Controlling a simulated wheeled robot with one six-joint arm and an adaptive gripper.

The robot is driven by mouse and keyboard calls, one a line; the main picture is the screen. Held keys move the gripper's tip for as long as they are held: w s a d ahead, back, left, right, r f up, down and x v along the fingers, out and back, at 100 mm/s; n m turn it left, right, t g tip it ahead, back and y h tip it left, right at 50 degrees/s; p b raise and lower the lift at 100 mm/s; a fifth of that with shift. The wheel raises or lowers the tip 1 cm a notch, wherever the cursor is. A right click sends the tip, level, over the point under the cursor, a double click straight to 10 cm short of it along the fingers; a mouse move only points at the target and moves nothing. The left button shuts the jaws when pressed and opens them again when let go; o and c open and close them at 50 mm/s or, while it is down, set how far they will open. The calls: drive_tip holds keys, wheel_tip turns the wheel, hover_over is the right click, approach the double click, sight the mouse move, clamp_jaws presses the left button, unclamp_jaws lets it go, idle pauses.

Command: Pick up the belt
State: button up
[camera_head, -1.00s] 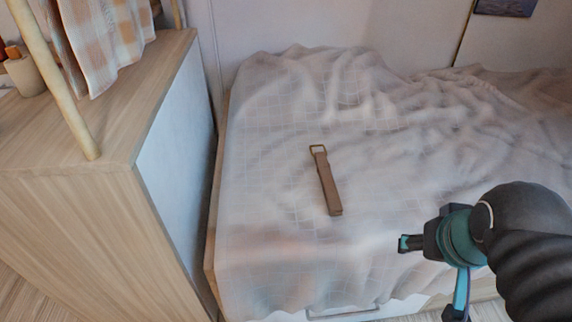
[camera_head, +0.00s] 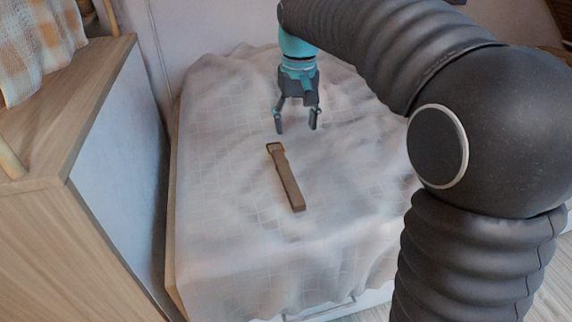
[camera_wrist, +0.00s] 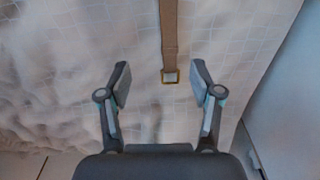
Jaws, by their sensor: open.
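A brown belt (camera_head: 287,182) lies on the crumpled white blanket of the bed, its buckle end toward the wall. In the wrist view the belt (camera_wrist: 169,38) runs down from the top edge, and its square buckle (camera_wrist: 170,77) shows between and just beyond my fingertips. My gripper (camera_head: 296,128) is open and empty, pointing down above the bed, a little beyond the buckle in the head view. In the wrist view both fingers of my gripper (camera_wrist: 160,75) are spread apart, one on each side of the buckle line. I cannot tell the exact height above the blanket.
The bed's blanket (camera_head: 225,225) is clear around the belt. A wooden cabinet (camera_head: 60,120) with a checked cloth (camera_head: 38,45) on it stands left of the bed. The wall (camera_head: 200,30) rises behind the bed. My arm covers the right side of the head view.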

sight(285, 168)
drive_tip(key=shift+g, duration=0.3)
drive_tip(key=w+f, duration=0.1)
drive_tip(key=f, duration=0.4)
drive_tip(key=w+a+f+b, duration=0.1)
drive_tip(key=f, duration=0.4)
drive_tip(key=a+f+b, duration=0.1)
drive_tip(key=f, duration=0.4)
drive_tip(key=shift+w+a+f, duration=0.25)
drive_tip(key=shift+w+f, duration=0.05)
drive_tip(key=shift+w, duration=0.1)
clamp_jaws()
drive_tip(key=shift+r, duration=0.1)
